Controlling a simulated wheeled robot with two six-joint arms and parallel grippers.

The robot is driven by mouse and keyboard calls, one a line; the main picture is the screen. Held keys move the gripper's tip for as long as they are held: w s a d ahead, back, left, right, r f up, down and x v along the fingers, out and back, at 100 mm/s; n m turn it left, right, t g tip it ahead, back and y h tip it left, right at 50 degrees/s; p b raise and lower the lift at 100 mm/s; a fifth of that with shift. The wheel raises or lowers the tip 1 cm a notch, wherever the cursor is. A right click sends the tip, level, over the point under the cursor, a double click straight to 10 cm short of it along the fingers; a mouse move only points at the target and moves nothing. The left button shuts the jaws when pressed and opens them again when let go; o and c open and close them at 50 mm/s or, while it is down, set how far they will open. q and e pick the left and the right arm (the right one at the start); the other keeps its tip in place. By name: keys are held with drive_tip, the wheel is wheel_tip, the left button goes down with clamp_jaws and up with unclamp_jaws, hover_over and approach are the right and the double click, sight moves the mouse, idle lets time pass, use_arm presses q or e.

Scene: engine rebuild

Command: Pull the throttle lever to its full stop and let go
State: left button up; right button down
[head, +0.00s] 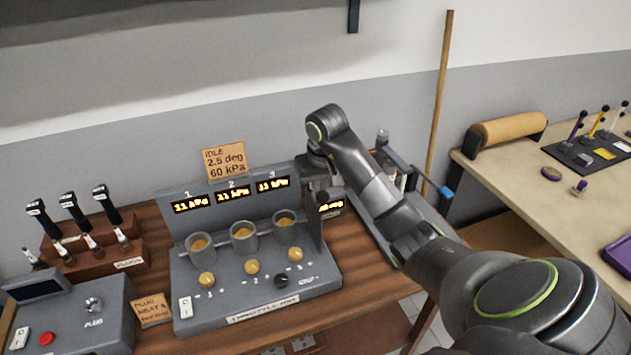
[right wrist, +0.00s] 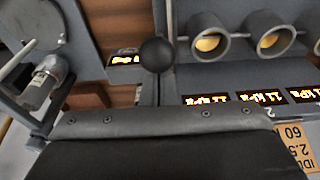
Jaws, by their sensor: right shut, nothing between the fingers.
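The throttle rig (head: 255,305) is a grey console on the wooden bench in the head view. A dark ball knob, which looks like the throttle lever's (right wrist: 157,54), shows at the upper middle of the right wrist view, beside a small lit display (right wrist: 124,58). In the head view my right gripper hides most of the lever area. My right gripper (head: 322,192) is at the right end of the rig, shut and empty. Whether it touches the lever I cannot tell. My left gripper is not in view.
A card (head: 224,160) behind reads IDLE, 2.5 deg, 60 kPa. A tool rack (head: 88,240) and grey plug box (head: 75,315) stand left. Another table (head: 560,215) stands right.

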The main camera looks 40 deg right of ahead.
drive_tip(key=shift+w, duration=0.25)
drive_tip(key=shift+r, duration=0.1)
drive_tip(key=w+b, duration=0.2)
drive_tip(key=w+d+b, duration=0.1)
drive_tip(key=w, duration=0.1)
drive_tip(key=shift+b, duration=0.4)
wheel_tip(320, 180, up, 7)
drive_tip(key=p, duration=0.7)
